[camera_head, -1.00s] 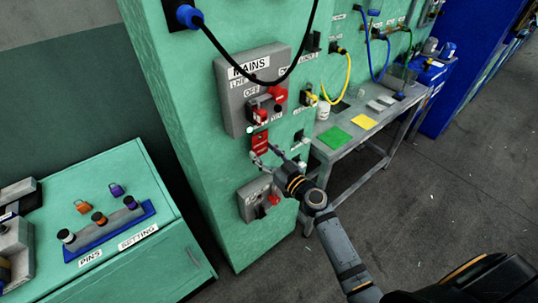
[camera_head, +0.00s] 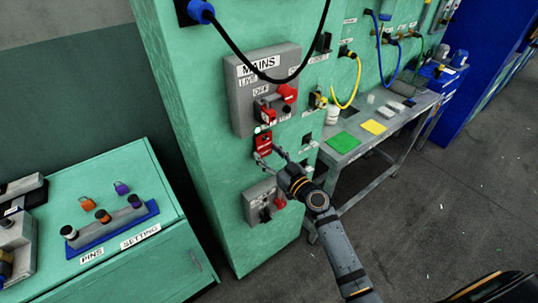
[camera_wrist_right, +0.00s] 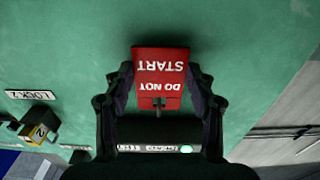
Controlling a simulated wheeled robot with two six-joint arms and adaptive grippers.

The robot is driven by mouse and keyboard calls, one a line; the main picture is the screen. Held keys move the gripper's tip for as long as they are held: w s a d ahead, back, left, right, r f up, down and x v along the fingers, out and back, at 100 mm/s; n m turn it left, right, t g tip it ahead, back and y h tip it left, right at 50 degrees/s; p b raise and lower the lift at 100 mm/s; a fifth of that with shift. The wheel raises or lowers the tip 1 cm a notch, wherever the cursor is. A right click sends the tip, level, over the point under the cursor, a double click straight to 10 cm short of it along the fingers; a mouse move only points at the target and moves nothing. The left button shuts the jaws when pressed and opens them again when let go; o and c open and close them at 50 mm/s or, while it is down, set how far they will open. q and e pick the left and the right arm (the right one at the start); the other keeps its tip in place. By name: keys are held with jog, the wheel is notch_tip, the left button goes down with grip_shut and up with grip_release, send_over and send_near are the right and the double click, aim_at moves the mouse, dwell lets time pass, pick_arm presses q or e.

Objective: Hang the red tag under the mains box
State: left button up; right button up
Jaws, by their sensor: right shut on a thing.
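The red tag (camera_head: 263,143) is just below the grey mains box (camera_head: 243,104) in the head view. My right gripper (camera_head: 267,154) is shut on it. In the right wrist view the tag (camera_wrist_right: 161,64) shows upside-down white words, "DO NOT START", with the gripper's fingers (camera_wrist_right: 160,88) at its two side edges. A small dark slot or peg shows at the tag's lettered end; I cannot tell whether it is hooked on anything. The mains box has a red switch and red parts on its front. My left gripper is not in view.
A smaller grey box (camera_head: 262,203) with a red knob is below the tag. A black cable (camera_head: 232,55) loops before the mains box. A bench (camera_head: 398,118) with green and yellow sheets stands right. A teal cabinet (camera_head: 150,262) with padlocks and pins stands left.

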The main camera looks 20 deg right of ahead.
jog(key=o, duration=0.9)
jog(key=shift+o, duration=0.2)
jog(key=v, duration=1.2)
